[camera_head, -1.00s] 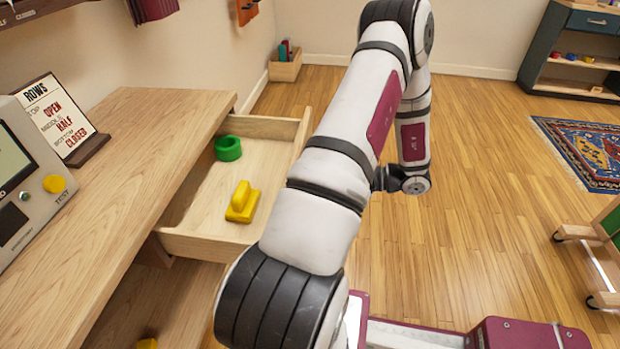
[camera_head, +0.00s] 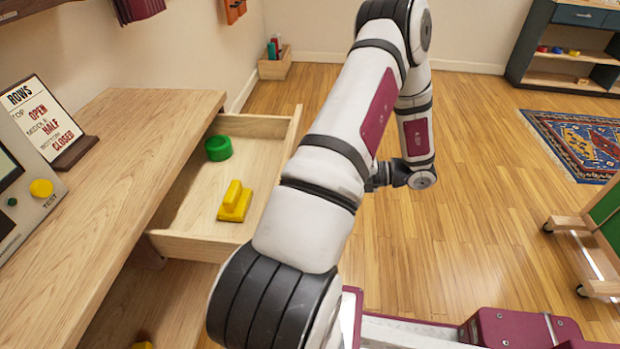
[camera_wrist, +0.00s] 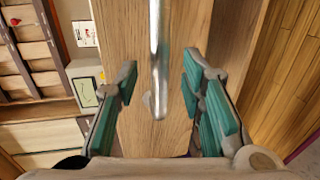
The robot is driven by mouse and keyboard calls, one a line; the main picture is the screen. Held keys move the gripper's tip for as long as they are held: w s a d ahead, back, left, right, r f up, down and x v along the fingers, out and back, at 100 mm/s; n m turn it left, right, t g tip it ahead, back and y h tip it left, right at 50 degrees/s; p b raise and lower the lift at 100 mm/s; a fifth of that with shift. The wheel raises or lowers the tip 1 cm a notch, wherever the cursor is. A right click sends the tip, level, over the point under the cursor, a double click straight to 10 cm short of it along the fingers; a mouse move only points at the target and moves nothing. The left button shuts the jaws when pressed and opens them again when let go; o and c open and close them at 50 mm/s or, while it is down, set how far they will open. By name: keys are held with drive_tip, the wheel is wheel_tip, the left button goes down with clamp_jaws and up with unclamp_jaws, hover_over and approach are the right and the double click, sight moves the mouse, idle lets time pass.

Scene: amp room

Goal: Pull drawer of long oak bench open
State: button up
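The long oak bench (camera_head: 120,150) runs along the left wall in the head view. Its drawer (camera_head: 195,243) stands pulled out, with a green ring (camera_head: 218,148) and a yellow block (camera_head: 235,202) inside. In the wrist view, the drawer's metal bar handle (camera_wrist: 158,60) runs upright in the picture across a wooden front (camera_wrist: 180,100). My gripper (camera_wrist: 160,68) is open, with its teal-padded fingers on either side of the handle and gaps visible on both sides. The gripper is hidden in the head view, where my arm covers part of the drawer's front.
A sign (camera_head: 40,120) and a grey device with a yellow button (camera_head: 41,188) stand on the bench top. Below is an open lower space with a yellow thing (camera_head: 143,345). A wheeled green board (camera_head: 606,212) stands at right. The wooden floor (camera_head: 470,200) between is clear.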

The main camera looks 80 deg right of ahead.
drive_tip(key=v, duration=0.8)
drive_tip(key=shift+s, duration=0.4)
drive_tip(key=shift+r, duration=0.1)
